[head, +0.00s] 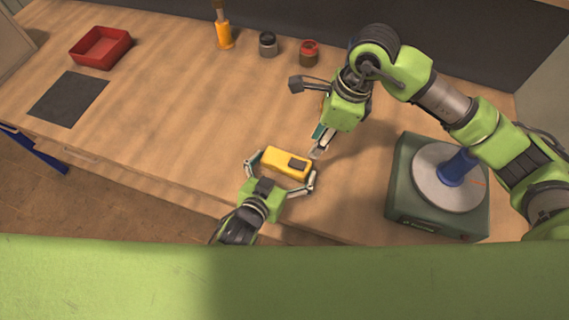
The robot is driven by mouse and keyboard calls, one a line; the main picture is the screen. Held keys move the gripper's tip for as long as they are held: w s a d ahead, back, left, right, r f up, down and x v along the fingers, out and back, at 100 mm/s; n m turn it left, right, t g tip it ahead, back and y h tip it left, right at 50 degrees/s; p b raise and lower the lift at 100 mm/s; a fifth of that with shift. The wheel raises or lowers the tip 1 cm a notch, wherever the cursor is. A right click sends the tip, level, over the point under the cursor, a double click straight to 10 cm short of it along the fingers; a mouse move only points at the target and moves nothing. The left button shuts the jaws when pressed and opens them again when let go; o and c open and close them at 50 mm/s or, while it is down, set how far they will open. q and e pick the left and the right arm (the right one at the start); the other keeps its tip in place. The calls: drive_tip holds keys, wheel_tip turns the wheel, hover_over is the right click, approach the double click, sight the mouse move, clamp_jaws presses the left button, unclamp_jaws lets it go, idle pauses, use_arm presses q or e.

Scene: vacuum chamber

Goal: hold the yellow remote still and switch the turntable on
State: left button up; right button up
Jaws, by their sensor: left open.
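The yellow remote (272,157) lies on the wooden table near its front edge, with a dark button or switch patch (298,163) at its right end. My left gripper (281,172) is open, with one finger at each end of the remote; I cannot tell whether they touch it. My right gripper (315,118) is just up and right of the remote, with a fingertip close to its right end; its opening is unclear. The turntable (437,186) is a green box with a grey disc, and a blue cylindrical object (455,168) stands on the disc.
A red tray (101,58) and a dark mat (69,99) are at the left. An orange-handled brush (223,35), a grey jar (268,44) and a red-topped jar (309,52) stand at the back. The left-middle table is clear. My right arm reaches over the turntable's side.

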use_arm(q)
drive_tip(key=c, duration=1)
drive_tip(key=shift+c, duration=0.2)
use_arm(e)
drive_tip(key=c, duration=0.5)
drive_tip(key=shift+a+r, duration=0.15)
drive_tip(key=shift+a, duration=0.05)
clamp_jaws()
drive_tip(key=a+r+m+h, duration=0.2)
drive_tip(key=a+r+h, duration=0.1)
drive_tip(key=a+r, duration=0.1)
drive_tip(key=shift+w+a+r+g+h, duration=0.15)
drive_tip(key=shift+w+r+g+h, duration=0.25)
drive_tip(key=shift+w+r, duration=0.05)
